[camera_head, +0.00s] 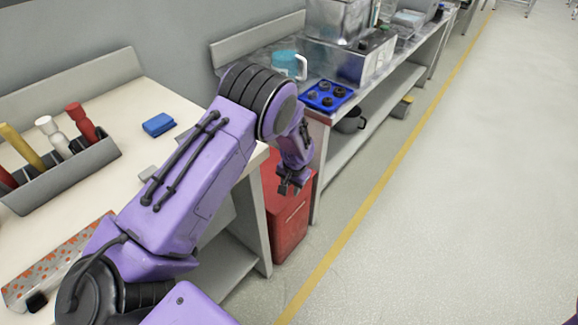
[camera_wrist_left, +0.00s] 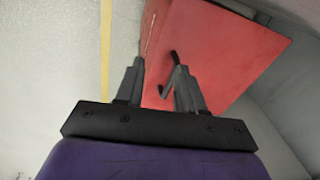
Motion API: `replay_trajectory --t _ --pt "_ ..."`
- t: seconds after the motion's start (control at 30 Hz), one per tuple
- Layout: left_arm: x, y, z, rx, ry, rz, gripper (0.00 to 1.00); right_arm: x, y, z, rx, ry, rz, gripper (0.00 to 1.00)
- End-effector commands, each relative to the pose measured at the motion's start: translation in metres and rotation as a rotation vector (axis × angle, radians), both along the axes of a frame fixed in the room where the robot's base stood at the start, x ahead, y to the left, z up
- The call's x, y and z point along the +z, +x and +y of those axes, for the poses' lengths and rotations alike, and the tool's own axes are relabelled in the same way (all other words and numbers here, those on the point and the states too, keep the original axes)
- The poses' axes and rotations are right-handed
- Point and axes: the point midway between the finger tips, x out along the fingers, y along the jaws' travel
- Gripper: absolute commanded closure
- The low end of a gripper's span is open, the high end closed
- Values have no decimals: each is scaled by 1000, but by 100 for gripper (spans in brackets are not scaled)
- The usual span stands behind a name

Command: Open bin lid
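A red bin (camera_head: 290,222) stands on the floor in the gap between the two counters. My left gripper (camera_head: 290,186) is over its front side, and my arm covers part of its top. In the left wrist view the bin (camera_wrist_left: 235,50) shows as a red block beyond the fingers. The left gripper (camera_wrist_left: 160,66) has its fingers apart. A thin dark bent piece shows between them against the red; I cannot tell whether it belongs to the bin or the finger. Whether the lid is shut is hard to see. My right gripper is not in view.
The near counter (camera_head: 155,100) holds a grey tool caddy (camera_head: 75,175) and a blue block (camera_head: 158,124). The far counter has a blue tray (camera_head: 326,96) and a teal mug (camera_head: 288,64). The floor (camera_head: 450,210) right of the yellow line is clear.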

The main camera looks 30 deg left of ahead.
Motion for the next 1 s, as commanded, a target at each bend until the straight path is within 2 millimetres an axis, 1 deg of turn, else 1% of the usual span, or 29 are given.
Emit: replay_trajectory --t 0.03,0.1,0.17,0.23,0.27,0.33,0.6,0.7,0.8,1.0 --pt "21 17 4 -31 17 11 62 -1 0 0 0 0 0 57" --pt "44 30 9 -64 38 37 62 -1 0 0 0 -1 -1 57" --pt "57 35 12 -82 51 55 62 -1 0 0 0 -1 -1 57" --pt "60 38 14 -93 58 66 62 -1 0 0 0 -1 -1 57" --pt "58 38 15 -94 59 69 62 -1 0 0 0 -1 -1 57" --pt "48 38 18 -94 60 72 62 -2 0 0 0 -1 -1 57" --pt "-12 39 29 -94 60 71 62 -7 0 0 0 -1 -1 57" --pt "-27 39 32 -94 60 70 62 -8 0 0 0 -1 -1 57" --pt "-35 40 34 -94 59 69 62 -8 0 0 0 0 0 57" --pt "-38 40 35 -93 59 68 62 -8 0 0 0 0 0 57"
